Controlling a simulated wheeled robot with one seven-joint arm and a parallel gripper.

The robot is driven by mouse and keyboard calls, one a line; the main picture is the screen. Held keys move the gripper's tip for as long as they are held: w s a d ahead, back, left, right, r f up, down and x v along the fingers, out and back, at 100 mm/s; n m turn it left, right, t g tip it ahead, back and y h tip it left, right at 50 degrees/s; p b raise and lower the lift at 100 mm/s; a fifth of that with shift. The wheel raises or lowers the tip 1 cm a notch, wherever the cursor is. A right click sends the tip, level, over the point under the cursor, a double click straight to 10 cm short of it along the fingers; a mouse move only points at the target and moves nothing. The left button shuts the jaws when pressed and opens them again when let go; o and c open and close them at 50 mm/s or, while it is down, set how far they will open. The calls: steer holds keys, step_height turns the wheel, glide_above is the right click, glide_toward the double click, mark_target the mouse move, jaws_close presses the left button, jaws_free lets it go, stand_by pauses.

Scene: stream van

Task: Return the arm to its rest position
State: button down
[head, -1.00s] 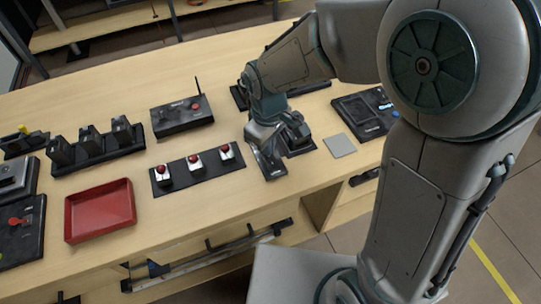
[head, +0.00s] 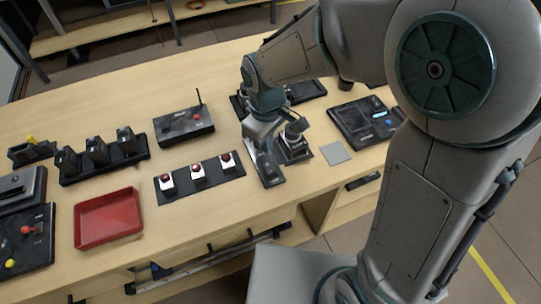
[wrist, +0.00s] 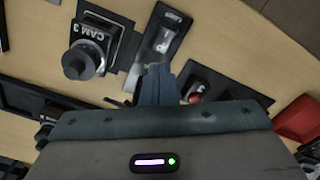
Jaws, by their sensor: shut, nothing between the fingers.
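My gripper (head: 270,180) is shut and empty. In the head view it points down over the wooden table (head: 235,75), between the strip with three red buttons (head: 222,180) and a dark knobbed unit (head: 294,151). My arm reaches in from the right, bent at the elbow. In the wrist view, the closed fingers of my gripper (wrist: 158,75) point towards a black switch plate (wrist: 163,42) with a pale rocker. I cannot tell whether the fingertips touch it.
A unit labelled CAM 3 (wrist: 97,40) stands close beside the fingers. A red tray (head: 108,218), an antenna box (head: 183,125), a slotted holder (head: 103,157), a black panel (head: 363,120) and a grey square (head: 335,153) are on the table.

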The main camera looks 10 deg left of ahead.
steer(key=s+d+r+m+t, duration=0.1)
steer(key=s+d+r+m, duration=0.1)
steer(key=d, duration=0.5)
steer(key=s+d+r+m+t, duration=0.1)
steer(key=s+d+r+m, duration=0.2)
steer(key=d+m, duration=0.3)
steer(key=s+d+r+m+t, duration=0.1)
steer(key=s+d+r+m, duration=0.2)
steer(key=d, duration=0.6)
steer(key=shift+d+r+m, duration=0.3)
steer(key=shift+r+m, duration=0.3)
steer(key=shift+r, duration=0.15)
